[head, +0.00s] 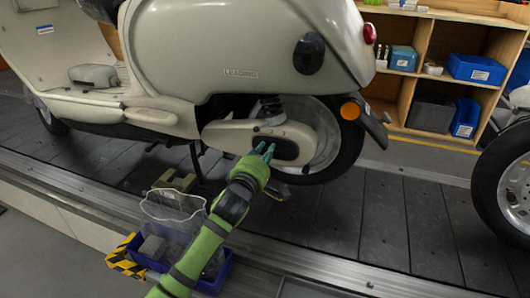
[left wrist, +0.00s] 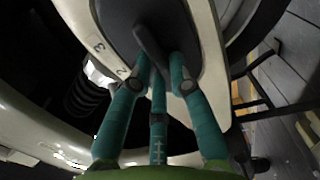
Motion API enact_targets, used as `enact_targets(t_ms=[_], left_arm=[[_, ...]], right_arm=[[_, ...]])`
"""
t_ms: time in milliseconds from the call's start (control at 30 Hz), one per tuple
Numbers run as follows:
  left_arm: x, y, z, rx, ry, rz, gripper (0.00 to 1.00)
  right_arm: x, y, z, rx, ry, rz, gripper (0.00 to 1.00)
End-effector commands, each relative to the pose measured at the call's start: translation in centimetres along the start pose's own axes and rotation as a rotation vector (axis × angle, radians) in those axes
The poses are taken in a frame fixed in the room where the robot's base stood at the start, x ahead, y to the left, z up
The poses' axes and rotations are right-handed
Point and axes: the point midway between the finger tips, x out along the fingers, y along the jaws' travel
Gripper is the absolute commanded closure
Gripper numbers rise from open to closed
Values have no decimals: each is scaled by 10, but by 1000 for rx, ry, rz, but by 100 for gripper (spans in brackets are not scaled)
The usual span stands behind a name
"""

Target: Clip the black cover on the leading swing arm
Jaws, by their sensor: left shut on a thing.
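A cream scooter marked LEADING (head: 240,72) stands on the conveyor. Its cream swing arm (head: 232,133) points toward the rear wheel. The black cover (head: 287,150) lies at the wheel end of the swing arm. Whether the cover is seated cannot be told. My right gripper is not in view.
A blue bin (head: 213,285) with a clear bag (head: 172,213) sits in front of the conveyor edge, beside yellow-black tape (head: 122,260). Another vehicle's wheel (head: 505,190) is at right. A wooden shelf (head: 412,85) stands behind.

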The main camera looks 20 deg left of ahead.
Motion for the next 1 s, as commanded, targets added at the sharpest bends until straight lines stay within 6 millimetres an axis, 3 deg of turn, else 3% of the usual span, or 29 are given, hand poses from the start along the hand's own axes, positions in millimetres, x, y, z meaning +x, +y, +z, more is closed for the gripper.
enact_targets(t_ms=[467, 500, 567, 1000], left_arm=[[3, 0, 0, -1, 0, 1, 100], [3, 0, 0, -1, 0, 1, 76], [3, 0, 0, -1, 0, 1, 53], [-3, 0, 0, -1, 0, 0, 53]], right_arm=[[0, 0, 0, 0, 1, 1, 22], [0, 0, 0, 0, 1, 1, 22], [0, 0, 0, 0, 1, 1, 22], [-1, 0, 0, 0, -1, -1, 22]])
